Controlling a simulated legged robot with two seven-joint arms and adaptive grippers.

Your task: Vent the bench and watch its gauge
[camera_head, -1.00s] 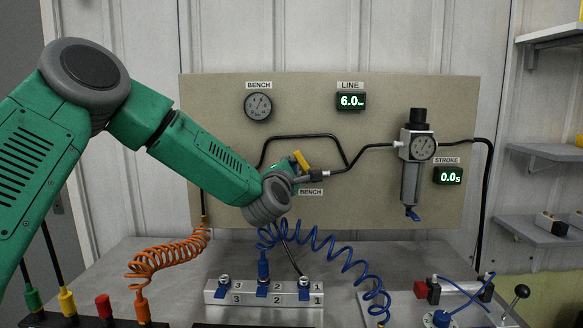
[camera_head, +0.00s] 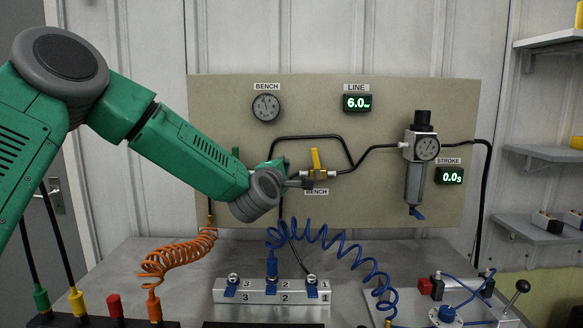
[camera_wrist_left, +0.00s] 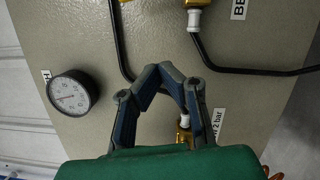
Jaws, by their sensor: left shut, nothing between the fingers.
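The round BENCH gauge (camera_head: 266,107) is on the beige panel; its needle is too small to read surely. It also shows in the left wrist view (camera_wrist_left: 72,93). The yellow lever (camera_head: 316,160) of the BENCH valve stands nearly upright across the black hose line, above its lower BENCH label (camera_head: 317,192). My left gripper (camera_head: 303,183) is shut and empty, just left of and slightly below the lever, seemingly apart from it. In the left wrist view its fingers (camera_wrist_left: 163,74) meet with nothing between them. My right gripper is not in view.
The LINE display (camera_head: 357,103) reads 6.0 and the STROKE display (camera_head: 450,176) reads 0.0 s. A regulator (camera_head: 415,165) hangs at the right. A numbered manifold (camera_head: 271,291) and blue coiled hose (camera_head: 335,245) lie below. An orange coil (camera_head: 177,256) is at the left.

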